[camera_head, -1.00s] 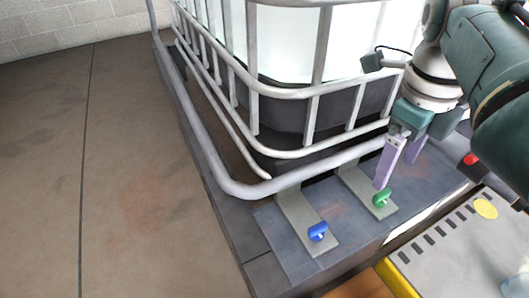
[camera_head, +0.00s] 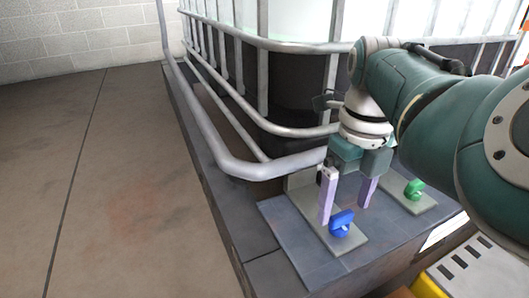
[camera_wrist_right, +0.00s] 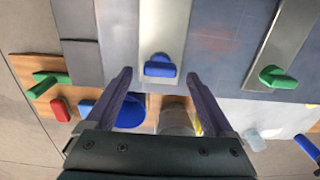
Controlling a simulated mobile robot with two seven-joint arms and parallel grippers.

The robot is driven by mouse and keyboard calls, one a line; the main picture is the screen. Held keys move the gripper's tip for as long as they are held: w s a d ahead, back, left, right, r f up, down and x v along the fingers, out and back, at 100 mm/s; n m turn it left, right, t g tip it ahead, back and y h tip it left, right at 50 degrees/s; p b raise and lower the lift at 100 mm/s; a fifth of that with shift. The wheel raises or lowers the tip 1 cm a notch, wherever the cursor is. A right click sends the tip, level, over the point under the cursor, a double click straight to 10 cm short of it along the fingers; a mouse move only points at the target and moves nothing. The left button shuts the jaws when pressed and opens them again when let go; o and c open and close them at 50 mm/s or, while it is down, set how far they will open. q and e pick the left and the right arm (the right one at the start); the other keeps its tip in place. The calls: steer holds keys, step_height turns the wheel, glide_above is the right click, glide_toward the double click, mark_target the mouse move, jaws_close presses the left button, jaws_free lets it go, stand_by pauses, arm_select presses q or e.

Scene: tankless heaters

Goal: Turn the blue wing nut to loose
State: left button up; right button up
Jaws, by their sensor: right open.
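The blue wing nut (camera_head: 341,223) sits on a grey metal strip at the front corner of the dark platform. In the right wrist view the blue wing nut (camera_wrist_right: 160,68) lies crosswise, ahead of and between my fingers. My right gripper (camera_head: 346,203) is open, its two purple fingers pointing down, just behind and above the wing nut in the head view. In the right wrist view the open fingers (camera_wrist_right: 161,85) hold nothing. Whether a finger touches the nut I cannot tell. My left gripper is not in view.
A green wing nut (camera_head: 414,189) sits on a neighbouring strip to the right. A caged tank with a thick grey rail (camera_head: 270,168) stands behind. A yellow-edged grey step (camera_head: 470,268) is at the lower right. The floor at left is clear.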

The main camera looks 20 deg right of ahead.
mark_target(343, 214)
step_height(343, 214, down, 3)
steer(key=shift+f+b, duration=0.15)
steer(key=shift+b, duration=0.7)
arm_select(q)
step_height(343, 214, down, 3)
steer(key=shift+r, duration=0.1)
arm_select(e)
steer(key=shift+c, duration=0.2)
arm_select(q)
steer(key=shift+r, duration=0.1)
arm_select(e)
steer(key=c, duration=1.3)
